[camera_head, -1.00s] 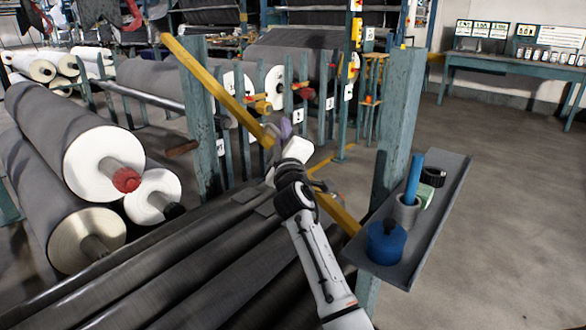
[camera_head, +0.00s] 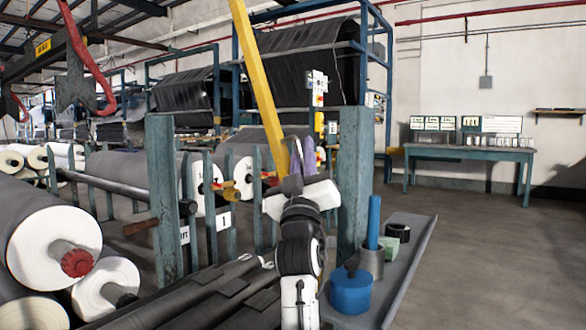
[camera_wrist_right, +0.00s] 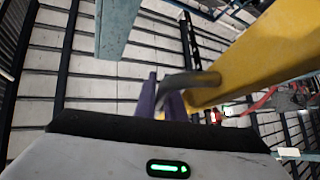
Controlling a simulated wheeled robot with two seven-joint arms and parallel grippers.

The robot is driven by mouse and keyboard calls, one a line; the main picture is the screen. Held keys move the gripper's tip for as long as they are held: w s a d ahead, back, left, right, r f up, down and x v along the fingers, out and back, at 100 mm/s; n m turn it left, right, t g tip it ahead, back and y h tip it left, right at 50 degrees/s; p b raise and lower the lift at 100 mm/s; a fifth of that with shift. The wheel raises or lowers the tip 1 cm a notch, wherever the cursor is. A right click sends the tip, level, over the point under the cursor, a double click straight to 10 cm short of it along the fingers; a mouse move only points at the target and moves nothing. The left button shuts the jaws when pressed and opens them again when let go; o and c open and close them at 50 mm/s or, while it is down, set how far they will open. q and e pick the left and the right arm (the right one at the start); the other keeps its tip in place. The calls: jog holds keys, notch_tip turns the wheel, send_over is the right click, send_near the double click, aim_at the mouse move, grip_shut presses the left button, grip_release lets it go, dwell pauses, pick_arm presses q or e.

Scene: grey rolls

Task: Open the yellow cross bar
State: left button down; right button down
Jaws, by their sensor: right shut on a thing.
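The yellow cross bar (camera_head: 262,85) stands steeply raised, leaning up to the left between two teal posts. Its lower end comes down behind my right gripper (camera_head: 302,160), so the pivot is hidden. In the right wrist view the yellow bar (camera_wrist_right: 265,55) fills the upper right, and a bent grey metal handle (camera_wrist_right: 190,82) sticks out from it. My right gripper's purple fingers (camera_wrist_right: 161,101) are shut on this handle. My left gripper is not in view.
The teal left post (camera_head: 164,190) and right post (camera_head: 355,170) flank the bar. A grey shelf (camera_head: 405,270) beside the right post bears a blue pot (camera_head: 351,290) and other small items. Large grey rolls (camera_head: 45,235) lie at left. Floor at right is clear.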

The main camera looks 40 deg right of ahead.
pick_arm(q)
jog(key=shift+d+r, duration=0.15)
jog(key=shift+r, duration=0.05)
pick_arm(e)
jog(key=shift+s+d+m, duration=0.15)
jog(key=shift+s+m, duration=0.15)
jog(key=shift+s, duration=0.05)
jog(key=c, duration=2.1)
grip_release()
